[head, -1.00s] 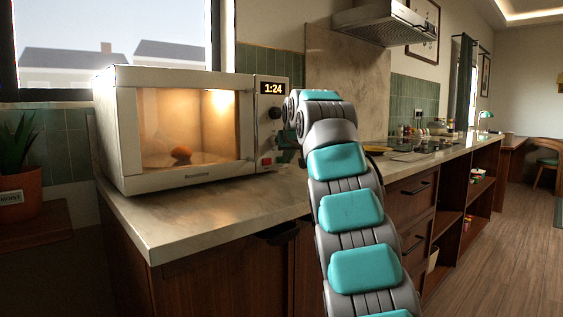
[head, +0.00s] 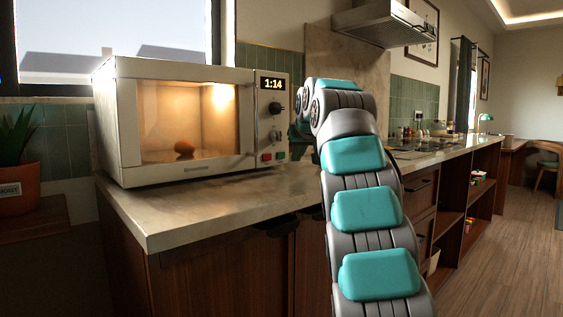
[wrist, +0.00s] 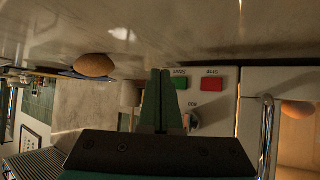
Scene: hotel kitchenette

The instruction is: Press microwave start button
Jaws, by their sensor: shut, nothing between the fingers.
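The white microwave (head: 185,174) stands on the counter with its door shut and its inside lit. Its display (head: 272,84) reads 1:14. Below the dark knob (head: 275,108) are the red stop button (head: 267,157) and the green start button (head: 280,155). In the wrist view, which is upside down, the start button (wrist: 181,83) and stop button (wrist: 212,84) carry labels. My gripper (wrist: 160,72) is shut and empty, its tips beside the start button in the picture. Contact is not visible. In the head view my arm mostly hides the gripper. A brown round food item (head: 184,147) sits inside the microwave.
The marble counter (head: 200,205) is clear in front of the microwave. In the wrist view, a brown potato-like item (wrist: 94,65) lies on something blue outside the microwave. A potted plant (head: 18,190) stands at the left, and a hood (head: 378,22) hangs above the counter.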

